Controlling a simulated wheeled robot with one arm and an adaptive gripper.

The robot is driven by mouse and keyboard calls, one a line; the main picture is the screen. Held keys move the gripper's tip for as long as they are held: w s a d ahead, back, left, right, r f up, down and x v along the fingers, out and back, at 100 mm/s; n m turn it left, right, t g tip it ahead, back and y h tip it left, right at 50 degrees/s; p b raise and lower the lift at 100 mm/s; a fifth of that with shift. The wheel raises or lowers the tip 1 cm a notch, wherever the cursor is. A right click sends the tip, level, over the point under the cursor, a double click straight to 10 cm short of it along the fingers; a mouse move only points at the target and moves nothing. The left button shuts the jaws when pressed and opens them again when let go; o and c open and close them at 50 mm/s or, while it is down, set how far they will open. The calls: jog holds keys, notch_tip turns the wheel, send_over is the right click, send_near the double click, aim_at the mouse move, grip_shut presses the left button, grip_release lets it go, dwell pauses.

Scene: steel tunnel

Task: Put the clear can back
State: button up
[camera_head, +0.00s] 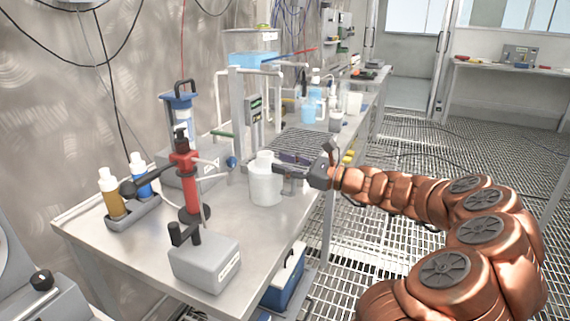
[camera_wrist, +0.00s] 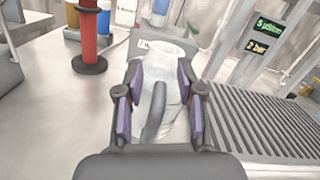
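A pale, whitish can (camera_head: 265,183) with a narrower neck stands upright on the steel bench, near its front edge. In the wrist view the can (camera_wrist: 165,65) has its open mouth facing up, and its grey curved handle (camera_wrist: 154,112) points towards me. My gripper (camera_head: 291,179) reaches in from the right at the can's side. In the wrist view its two purple-padded fingers (camera_wrist: 160,105) stand apart on either side of the handle, with gaps between handle and pads. The can's lower body is partly hidden by the fingers and handle.
A red column stand (camera_head: 186,180) and a grey box (camera_head: 205,262) stand left of the can. Bottles in a holder (camera_head: 133,211) sit further left. A slatted rack (camera_head: 300,143) lies behind the gripper. A blue jug (camera_head: 312,106) stands further back. Bare bench lies in front of the can.

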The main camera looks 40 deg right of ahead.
jog(key=r+p+v, duration=0.1)
jog(key=v, duration=1.1)
jog(key=shift+f, duration=0.35)
